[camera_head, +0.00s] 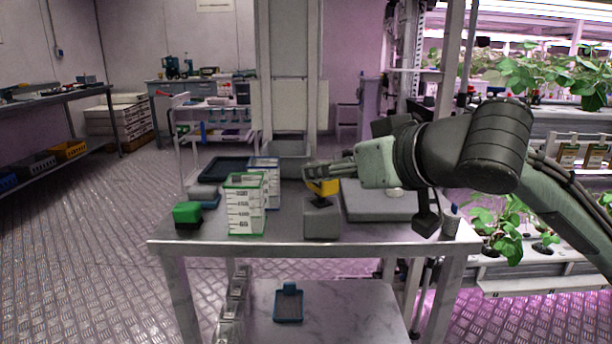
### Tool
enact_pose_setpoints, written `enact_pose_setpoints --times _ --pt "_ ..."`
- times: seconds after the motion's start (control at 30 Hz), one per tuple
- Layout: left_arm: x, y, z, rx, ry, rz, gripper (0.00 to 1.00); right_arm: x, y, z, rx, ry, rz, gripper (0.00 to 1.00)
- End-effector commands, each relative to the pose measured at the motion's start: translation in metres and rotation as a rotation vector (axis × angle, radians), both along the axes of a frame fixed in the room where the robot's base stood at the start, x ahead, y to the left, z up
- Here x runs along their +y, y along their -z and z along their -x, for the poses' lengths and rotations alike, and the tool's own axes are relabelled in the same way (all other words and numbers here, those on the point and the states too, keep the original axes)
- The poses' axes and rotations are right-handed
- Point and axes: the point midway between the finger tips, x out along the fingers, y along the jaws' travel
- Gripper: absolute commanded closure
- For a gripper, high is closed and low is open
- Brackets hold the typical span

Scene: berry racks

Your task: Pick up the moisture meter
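A small yellow device with a dark lower part, which looks like the moisture meter (327,188), stands upright on a grey block (322,220) on the table. My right gripper (308,172) reaches in from the right, its fingers pointing left at the top of the yellow device. The fingers cover the device's upper part. I cannot tell whether they are closed on it or only beside it. My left gripper is not in view.
The table (280,248) also holds a white-and-green crate (246,204), a blue-edged crate (266,172), a green block (188,214), a dark tray (222,168) and a grey flat case (378,206). The front strip of the table is clear. Plant racks stand at the right.

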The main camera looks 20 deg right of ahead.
Motion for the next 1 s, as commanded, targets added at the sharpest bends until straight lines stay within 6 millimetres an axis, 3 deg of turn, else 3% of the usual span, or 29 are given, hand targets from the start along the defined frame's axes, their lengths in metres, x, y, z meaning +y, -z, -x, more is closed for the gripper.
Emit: enact_pose_setpoints --times 0.6,0.9,1.0 --pt "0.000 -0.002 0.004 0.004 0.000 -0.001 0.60 0.016 0.031 -0.062 0.001 0.000 -0.001 0.47" --pt "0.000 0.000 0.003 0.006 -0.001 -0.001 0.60 0.018 0.033 -0.068 -0.001 0.000 0.001 0.47" --pt "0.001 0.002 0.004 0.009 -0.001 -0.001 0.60 0.017 0.033 -0.068 -0.001 0.000 0.001 0.56"
